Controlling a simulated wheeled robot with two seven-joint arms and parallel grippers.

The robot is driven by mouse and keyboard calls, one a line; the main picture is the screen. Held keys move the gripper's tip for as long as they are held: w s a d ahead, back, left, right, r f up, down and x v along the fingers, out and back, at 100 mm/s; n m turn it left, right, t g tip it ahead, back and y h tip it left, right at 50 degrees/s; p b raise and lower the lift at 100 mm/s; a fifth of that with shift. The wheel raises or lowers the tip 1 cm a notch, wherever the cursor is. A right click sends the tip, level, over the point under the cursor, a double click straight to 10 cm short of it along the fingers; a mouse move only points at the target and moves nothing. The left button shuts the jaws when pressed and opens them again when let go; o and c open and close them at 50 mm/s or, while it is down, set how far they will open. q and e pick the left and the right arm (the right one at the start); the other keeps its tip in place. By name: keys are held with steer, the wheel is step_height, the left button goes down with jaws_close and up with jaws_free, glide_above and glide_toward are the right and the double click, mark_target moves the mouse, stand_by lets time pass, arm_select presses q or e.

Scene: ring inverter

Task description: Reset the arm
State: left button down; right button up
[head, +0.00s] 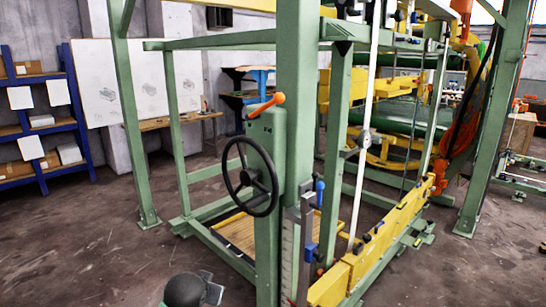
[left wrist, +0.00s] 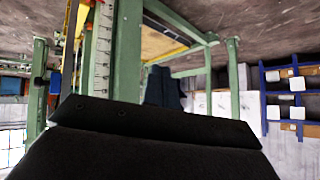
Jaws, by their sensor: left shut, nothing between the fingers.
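My left arm's end (head: 212,290) shows at the bottom edge of the head view, a dark rounded part with a grey piece beside it. It is low in front of the green machine frame, apart from the black handwheel (head: 250,176) above it. In the left wrist view, the dark fingers of my left gripper (left wrist: 163,88) are together and hold nothing. A broad black part of my own fills the bottom of that view. An orange-tipped lever (head: 266,104) sits on the green post above the handwheel. My right gripper is not in view.
The green frame (head: 294,80) stands close ahead, with yellow beams (head: 400,220) at right and blue-handled fittings (head: 320,190) on the post. Blue shelves (head: 40,120) and a whiteboard (head: 150,85) are at the back left. The floor at left is clear.

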arm_select(q)
steer(key=s+d+f+g, duration=0.1)
steer(key=s+f+g, duration=0.3)
steer(key=s+f, duration=1.1)
steer(key=s+d+f+n+g, duration=0.1)
steer(key=s+f+g, duration=0.3)
steer(key=s+f, duration=1.1)
steer(key=s, duration=0.7)
steer(key=shift+s+f+h, duration=0.15)
steer(key=shift+f+h, duration=0.1)
steer(key=shift+h, duration=0.05)
